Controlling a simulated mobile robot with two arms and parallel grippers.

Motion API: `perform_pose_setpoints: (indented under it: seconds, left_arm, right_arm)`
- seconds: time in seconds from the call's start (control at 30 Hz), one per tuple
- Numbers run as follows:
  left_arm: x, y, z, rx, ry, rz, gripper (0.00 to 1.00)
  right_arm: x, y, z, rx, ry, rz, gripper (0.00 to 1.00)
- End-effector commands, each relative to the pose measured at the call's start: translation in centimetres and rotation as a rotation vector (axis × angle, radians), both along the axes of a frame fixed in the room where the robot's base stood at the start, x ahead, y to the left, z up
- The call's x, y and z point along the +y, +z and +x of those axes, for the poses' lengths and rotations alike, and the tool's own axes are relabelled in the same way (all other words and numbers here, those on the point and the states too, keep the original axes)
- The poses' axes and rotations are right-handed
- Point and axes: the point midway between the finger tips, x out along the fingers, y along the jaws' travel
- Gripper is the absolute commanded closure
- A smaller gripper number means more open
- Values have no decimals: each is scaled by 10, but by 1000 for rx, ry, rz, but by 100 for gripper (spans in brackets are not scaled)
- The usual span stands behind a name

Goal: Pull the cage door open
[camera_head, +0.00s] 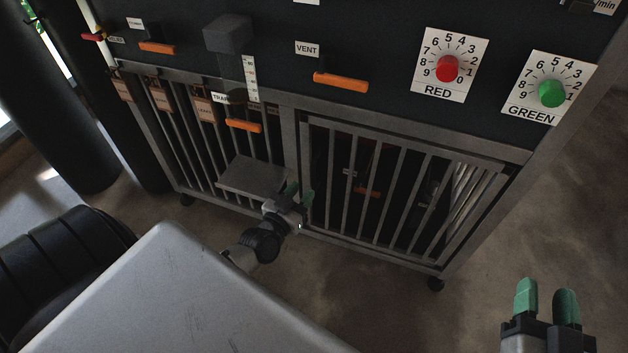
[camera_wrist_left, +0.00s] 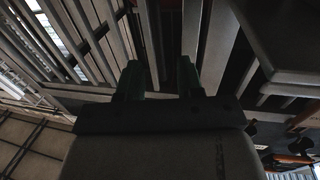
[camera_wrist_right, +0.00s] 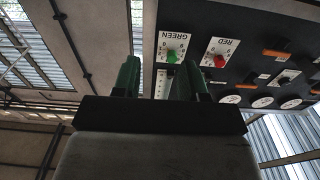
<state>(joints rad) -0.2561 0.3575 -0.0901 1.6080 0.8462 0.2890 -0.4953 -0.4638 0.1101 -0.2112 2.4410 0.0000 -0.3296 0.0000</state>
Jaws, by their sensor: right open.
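The cage door (camera_head: 402,190) is a grey barred panel in the lower right of the dark cabinet; I cannot tell if it stands slightly ajar. My left gripper (camera_head: 298,196) is at the door's left upright. Its green fingers stand apart, one on each side of the upright as far as I can tell; contact is unclear. In the left wrist view, grey bars show beyond and between the spread fingers (camera_wrist_left: 161,82). My right gripper (camera_head: 546,297) is open and empty, away from the door, at the lower right. In the right wrist view its fingers (camera_wrist_right: 155,82) point towards the panel.
A control panel above holds a red dial (camera_head: 447,68), a green dial (camera_head: 551,93) and orange handles (camera_head: 341,82). A fixed grille (camera_head: 180,125) is left of the door, with a small grey shelf (camera_head: 252,176) before it. Brown floor (camera_head: 385,300) lies clear below the door.

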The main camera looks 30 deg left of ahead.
Motion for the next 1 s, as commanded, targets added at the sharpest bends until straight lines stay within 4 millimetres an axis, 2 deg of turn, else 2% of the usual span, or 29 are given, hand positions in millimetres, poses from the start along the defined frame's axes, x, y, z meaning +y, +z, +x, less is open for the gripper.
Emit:
perform_pose_setpoints:
  seconds: [0.1, 0.33, 0.53, 0.8, 0.83, 1.0]
  left_arm:
    - [1, -2, 22, -3, 0, -1, 63]
    - [2, -2, 51, 0, 0, -1, 63]
    - [2, -1, 61, 1, 0, 1, 63]
    - [2, -1, 62, 2, -1, 1, 63]
    - [2, -1, 62, 2, -1, 1, 65]
    - [2, -1, 62, 2, -1, 0, 91]
  right_arm:
    - [3, 13, -1, -125, 7, 33, 57]
    - [6, 37, -6, -316, 18, 86, 57]
    - [6, 47, -10, -390, 23, 106, 57]
    - [6, 48, -11, -399, 23, 109, 57]
    - [6, 48, -11, -399, 23, 109, 57]
    - [6, 48, -11, -398, 23, 108, 57]
